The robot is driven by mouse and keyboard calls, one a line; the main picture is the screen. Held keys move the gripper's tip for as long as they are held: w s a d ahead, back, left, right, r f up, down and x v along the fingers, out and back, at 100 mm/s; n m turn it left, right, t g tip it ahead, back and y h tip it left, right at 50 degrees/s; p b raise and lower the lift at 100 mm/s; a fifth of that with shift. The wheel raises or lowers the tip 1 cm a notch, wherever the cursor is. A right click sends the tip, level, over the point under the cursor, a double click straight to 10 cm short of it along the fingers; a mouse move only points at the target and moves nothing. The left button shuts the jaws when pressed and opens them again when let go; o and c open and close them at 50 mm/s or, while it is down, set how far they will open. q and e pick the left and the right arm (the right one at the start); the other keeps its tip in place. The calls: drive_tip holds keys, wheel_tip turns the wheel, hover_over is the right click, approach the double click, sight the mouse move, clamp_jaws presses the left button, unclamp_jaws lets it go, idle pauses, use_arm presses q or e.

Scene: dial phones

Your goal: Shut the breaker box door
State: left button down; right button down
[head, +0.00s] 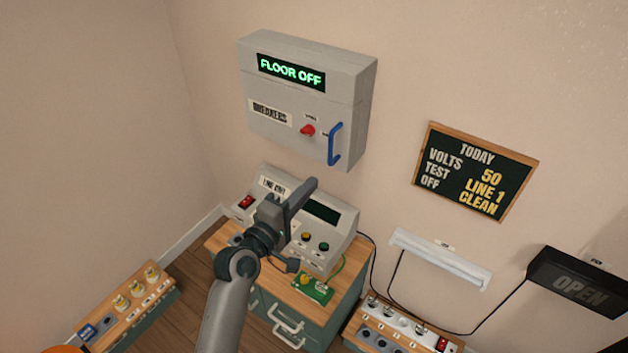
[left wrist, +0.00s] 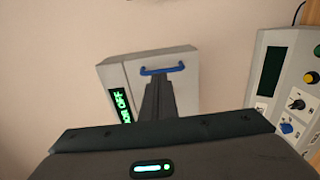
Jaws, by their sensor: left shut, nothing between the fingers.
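The grey breaker box (head: 300,85) hangs on the wall, with a green FLOOR OFF display on top. Its door (head: 285,134), labelled BREAKERS, has a red knob (head: 307,130) and a blue handle (head: 335,144) at its right side. The door looks flush with the box front; I see no gap. My left gripper (head: 312,183) is shut and empty, below the box in the picture and in front of the grey console. In the left wrist view its fingers (left wrist: 155,85) point toward the box (left wrist: 185,100), tips just below the blue handle (left wrist: 162,70). My right gripper is not seen.
The grey console (head: 340,215) and a green circuit board (head: 312,289) are on a wooden-topped cabinet (head: 222,232). A chalkboard (head: 475,172), a tube lamp (head: 440,258) and a dark OPEN sign (head: 577,283) are at right. Low switch units (head: 128,300) stand at left. The wall around the box is clear.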

use_arm(q)
drive_tip(key=shift+d+v, duration=0.2)
drive_tip(key=shift+v, duration=1.15)
drive_tip(key=shift+s, duration=0.15)
